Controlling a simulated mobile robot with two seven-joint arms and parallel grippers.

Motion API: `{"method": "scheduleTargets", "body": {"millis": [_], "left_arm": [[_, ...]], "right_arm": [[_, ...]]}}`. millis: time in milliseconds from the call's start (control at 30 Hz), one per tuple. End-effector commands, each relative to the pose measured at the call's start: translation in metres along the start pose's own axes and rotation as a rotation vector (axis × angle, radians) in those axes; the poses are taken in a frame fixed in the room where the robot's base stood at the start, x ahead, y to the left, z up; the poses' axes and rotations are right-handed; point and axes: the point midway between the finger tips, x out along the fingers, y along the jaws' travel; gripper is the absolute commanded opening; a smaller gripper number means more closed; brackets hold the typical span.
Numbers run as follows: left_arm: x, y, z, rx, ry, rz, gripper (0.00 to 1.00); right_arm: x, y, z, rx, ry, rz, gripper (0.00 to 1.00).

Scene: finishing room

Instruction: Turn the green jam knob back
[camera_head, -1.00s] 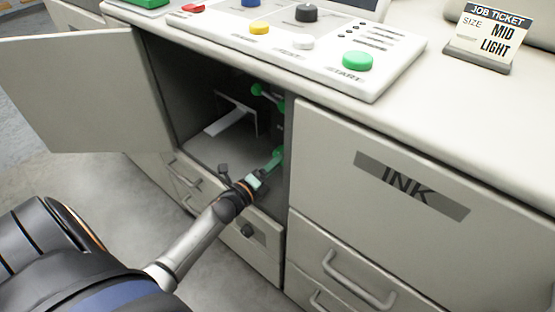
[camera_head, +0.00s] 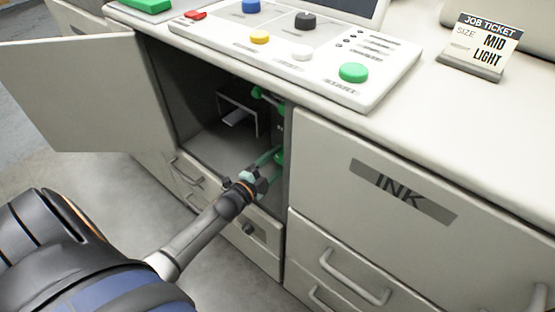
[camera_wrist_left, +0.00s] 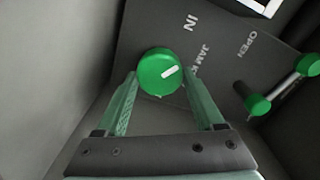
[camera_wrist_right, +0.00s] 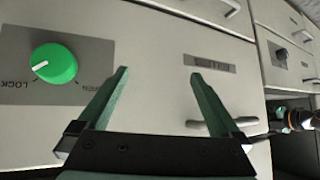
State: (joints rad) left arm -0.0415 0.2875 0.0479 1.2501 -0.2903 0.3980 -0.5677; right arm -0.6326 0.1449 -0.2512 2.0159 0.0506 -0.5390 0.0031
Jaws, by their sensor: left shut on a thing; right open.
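The green jam knob (camera_wrist_left: 160,72) sits on a dark panel inside the open cabinet, its white mark slanting toward the upper right in the left wrist view. The panel's "JAM K" lettering runs beside it and is partly hidden. My left gripper (camera_wrist_left: 160,78) is shut on this knob, one finger on each side. In the head view my left gripper (camera_head: 265,168) reaches into the cabinet, and the knob (camera_head: 279,155) is mostly hidden by it. My right gripper (camera_wrist_right: 158,78) is open and empty in front of drawer fronts.
A bar with green ends (camera_wrist_left: 258,105) is right of the knob. The cabinet door (camera_head: 85,95) stands open at left. A white-framed slot (camera_head: 238,112) is deeper inside. Another green knob, marked LOCK (camera_wrist_right: 55,64), shows in the right wrist view. The INK drawer (camera_head: 400,190) is at right.

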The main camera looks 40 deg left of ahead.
Motion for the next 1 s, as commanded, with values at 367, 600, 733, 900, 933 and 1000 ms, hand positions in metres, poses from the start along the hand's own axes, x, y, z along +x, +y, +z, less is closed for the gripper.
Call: {"method": "scheduleTargets", "body": {"millis": [367,600,733,900,933,1000], "left_arm": [[-0.0002,0.0004,0.0001,-0.093,0.000,0.001,0.14],[-0.0002,0.0005,0.0001,-0.099,0.000,0.001,0.14],[-0.0002,0.0004,0.0001,-0.098,0.000,0.001,0.14],[-0.0001,0.0003,0.0001,-0.097,0.000,0.001,0.85],[-0.0001,0.0003,0.0001,-0.097,0.000,0.001,0.89],[-0.0001,0.0002,0.0000,-0.097,0.000,0.001,0.97]], "right_arm": [[-0.0007,-0.0005,-0.0056,-0.002,0.007,-0.001,1.00],[-0.0008,-0.0009,-0.0058,-0.002,0.008,-0.002,1.00],[-0.0009,-0.0011,-0.0060,-0.002,0.009,-0.002,1.00],[-0.0014,-0.0014,-0.0060,-0.001,0.009,-0.003,1.00],[-0.0015,-0.0015,-0.0057,-0.001,0.008,-0.003,1.00],[-0.0019,-0.0018,-0.0048,0.000,0.006,-0.003,1.00]]}}
